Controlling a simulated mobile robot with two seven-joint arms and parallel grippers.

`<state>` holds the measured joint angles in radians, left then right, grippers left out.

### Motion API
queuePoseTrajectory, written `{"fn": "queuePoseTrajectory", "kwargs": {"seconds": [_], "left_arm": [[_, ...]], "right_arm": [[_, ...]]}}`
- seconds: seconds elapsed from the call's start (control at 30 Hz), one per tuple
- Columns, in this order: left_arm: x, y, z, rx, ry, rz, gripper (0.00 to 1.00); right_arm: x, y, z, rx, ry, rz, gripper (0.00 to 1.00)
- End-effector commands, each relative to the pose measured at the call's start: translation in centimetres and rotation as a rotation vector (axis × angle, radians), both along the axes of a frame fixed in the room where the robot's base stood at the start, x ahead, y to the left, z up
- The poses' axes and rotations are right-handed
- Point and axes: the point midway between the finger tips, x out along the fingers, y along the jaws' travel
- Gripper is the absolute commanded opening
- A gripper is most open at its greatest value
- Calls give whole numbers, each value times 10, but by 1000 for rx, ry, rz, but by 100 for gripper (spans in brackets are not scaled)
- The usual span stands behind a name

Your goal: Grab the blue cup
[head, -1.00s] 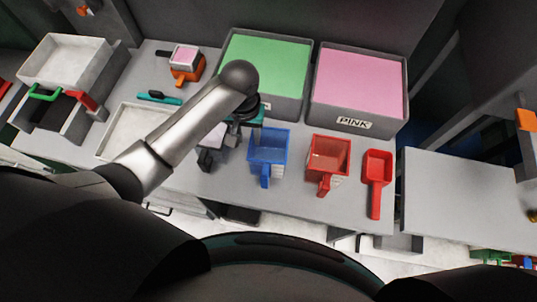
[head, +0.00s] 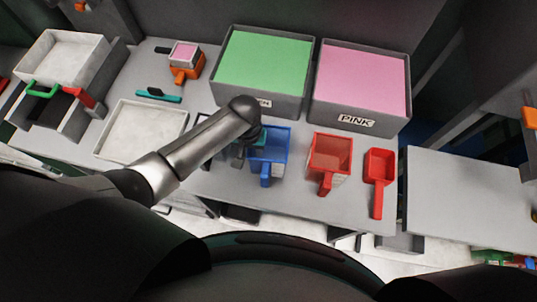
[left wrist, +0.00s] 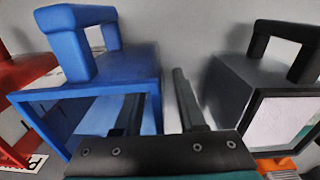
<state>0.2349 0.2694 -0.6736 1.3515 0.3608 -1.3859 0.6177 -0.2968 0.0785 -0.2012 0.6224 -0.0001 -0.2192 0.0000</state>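The blue cup (head: 268,152) stands on the grey table with its square opening up and its handle toward me. It also shows large on the left of the left wrist view (left wrist: 110,68). My left gripper (left wrist: 155,85) is open and empty over the cup's edge, with one finger over the cup's opening and the other outside its side wall. One wall of the cup appears between the fingers. In the head view my left gripper (head: 248,145) is mostly hidden by my arm, at the cup's left edge. My right gripper is in neither view.
A red cup (head: 328,155) and a red scoop (head: 379,168) stand to the right. A black cup (left wrist: 265,85) is close beside the gripper. A green-filled bin (head: 263,62) and a pink-filled bin (head: 359,80) stand behind. A white tray (head: 142,133) lies left.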

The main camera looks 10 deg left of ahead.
Motion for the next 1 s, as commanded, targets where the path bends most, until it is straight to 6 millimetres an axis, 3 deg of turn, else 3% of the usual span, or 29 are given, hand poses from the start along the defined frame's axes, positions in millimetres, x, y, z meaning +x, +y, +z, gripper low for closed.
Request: {"fn": "queuePoseTrajectory", "kwargs": {"seconds": [0.1, 0.47, 1.0], "left_arm": [[0, 0, 0, 0, 0, 0, 39], [0, 0, 1, 0, 0, 0, 0], [0, 0, 1, 0, 0, 0, 0]], "right_arm": [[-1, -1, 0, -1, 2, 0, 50], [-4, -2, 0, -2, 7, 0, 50], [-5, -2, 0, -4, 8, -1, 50]]}}
